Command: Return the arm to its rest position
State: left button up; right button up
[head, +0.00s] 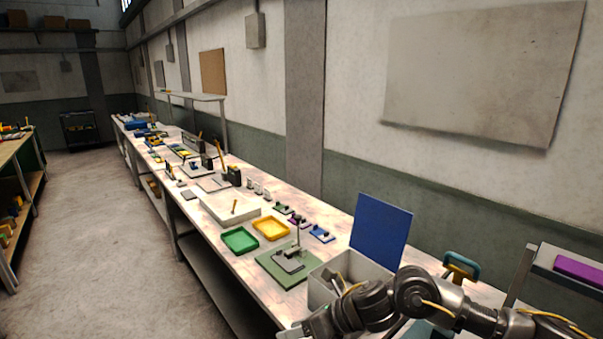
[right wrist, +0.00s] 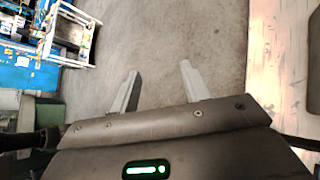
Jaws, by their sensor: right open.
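My right arm (head: 410,295) comes into the head view from the lower right and lies across the near end of the bench. Its gripper (head: 298,331) is at the bottom edge, by the front edge of the bench, and is partly cut off. In the right wrist view my right gripper (right wrist: 160,88) has its two fingers apart with nothing between them. Bare concrete floor (right wrist: 170,40) shows beyond the fingertips. My left gripper is not in view.
A grey box with a raised blue lid (head: 380,229) stands beside my right arm. A green mat with a small press (head: 272,273), a green tray (head: 240,240) and a yellow tray (head: 271,228) lie further along the bench (head: 188,206). The floor at left is clear.

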jog(key=s+a+m+t+y, duration=0.2)
jog(key=s+a+m+t, duration=0.15)
jog(key=m, duration=0.35)
jog(key=s+d+f+m+t+h, duration=0.1)
jog(key=s+d+f+m+h, duration=0.55)
jog(key=d+m, duration=0.65)
jog(key=s+d+f+m+t+h, duration=0.1)
jog(key=s+d+f+m+h, duration=0.3)
jog(key=s+d+f+m, duration=0.9)
jog(key=s+d+r+m+g+h, duration=0.2)
jog(key=s+d+m+g, duration=0.25)
jog(key=s+m, duration=0.45)
notch_tip(320, 180, down, 31)
jog(key=a+m+g+b, duration=0.1)
jog(key=b, duration=0.5)
pick_arm(q)
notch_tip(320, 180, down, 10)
jog(key=b, duration=0.4)
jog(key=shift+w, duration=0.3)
pick_arm(e)
jog(key=s+d+f, duration=0.1)
jog(key=s+f, duration=0.7)
jog(key=f, duration=0.2)
jog(key=s+d+f+g, duration=0.1)
jog(key=s+f, duration=0.7)
jog(key=f, duration=0.3)
jog(key=shift+d, duration=0.35)
